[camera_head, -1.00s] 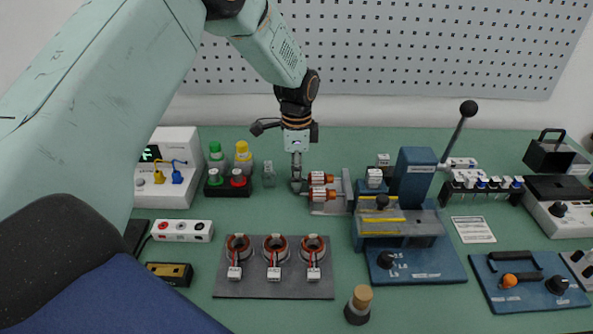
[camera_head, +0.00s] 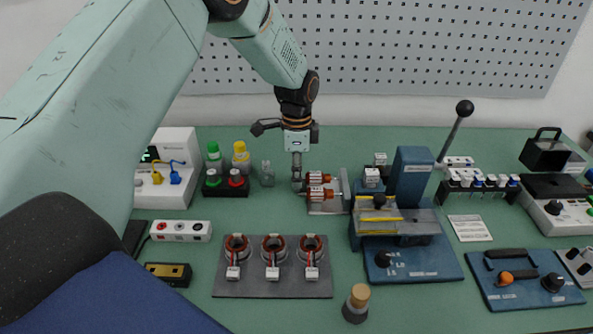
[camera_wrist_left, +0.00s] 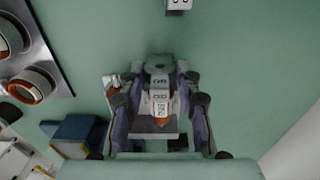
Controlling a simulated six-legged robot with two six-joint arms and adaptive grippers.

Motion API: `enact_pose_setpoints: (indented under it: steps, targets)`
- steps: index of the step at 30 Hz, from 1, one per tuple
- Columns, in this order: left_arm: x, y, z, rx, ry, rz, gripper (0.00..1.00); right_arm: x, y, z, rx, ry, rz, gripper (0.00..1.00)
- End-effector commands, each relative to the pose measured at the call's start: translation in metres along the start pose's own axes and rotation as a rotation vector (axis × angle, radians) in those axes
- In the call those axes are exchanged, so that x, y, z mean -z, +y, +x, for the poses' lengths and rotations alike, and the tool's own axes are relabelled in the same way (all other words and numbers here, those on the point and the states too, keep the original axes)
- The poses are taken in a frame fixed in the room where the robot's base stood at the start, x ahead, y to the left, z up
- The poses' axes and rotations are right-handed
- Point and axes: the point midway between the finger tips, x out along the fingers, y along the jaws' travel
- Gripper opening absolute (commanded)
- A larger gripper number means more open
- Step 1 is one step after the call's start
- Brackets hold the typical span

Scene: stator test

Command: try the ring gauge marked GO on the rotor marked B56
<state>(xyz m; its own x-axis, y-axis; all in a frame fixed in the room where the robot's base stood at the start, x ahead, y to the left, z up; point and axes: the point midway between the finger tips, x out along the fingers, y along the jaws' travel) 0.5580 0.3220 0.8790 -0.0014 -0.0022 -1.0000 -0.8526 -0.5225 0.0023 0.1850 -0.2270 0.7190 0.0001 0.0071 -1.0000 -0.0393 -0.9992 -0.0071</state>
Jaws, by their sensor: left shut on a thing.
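My left gripper (camera_head: 297,174) points down at the left ends of two copper-wound rotors lying on a grey stand (camera_head: 344,186). The rear rotor (camera_head: 319,177) and front rotor (camera_head: 318,193) lie side by side. The gripper is shut on a small grey ring gauge (camera_head: 297,186), at or just beside the rotors' left ends. The wrist view shows the gauge (camera_wrist_left: 157,64) between the fingers (camera_wrist_left: 158,74), with a white-labelled rotor (camera_wrist_left: 160,107) close below it. I cannot tell whether the ring is around a shaft. The gauge's mark is too small to read. My right gripper is out of view.
A small grey block (camera_head: 267,173) and a rack of coloured-cap bottles (camera_head: 226,190) stand left of the gripper. A blue press (camera_head: 412,180) stands close on the right. A dark tray (camera_head: 272,288) of several stators lies in front, with clear green table between.

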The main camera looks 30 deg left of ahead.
Motion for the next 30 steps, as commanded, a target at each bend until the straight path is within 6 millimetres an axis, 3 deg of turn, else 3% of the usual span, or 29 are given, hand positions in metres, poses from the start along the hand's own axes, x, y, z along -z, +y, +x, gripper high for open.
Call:
enact_pose_setpoints:
  steps: [30]
  targets:
    - [0.0061, -0.0006, -0.0005, 0.001, 0.001, 0.000, 0.00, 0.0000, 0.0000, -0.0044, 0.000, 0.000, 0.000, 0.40]
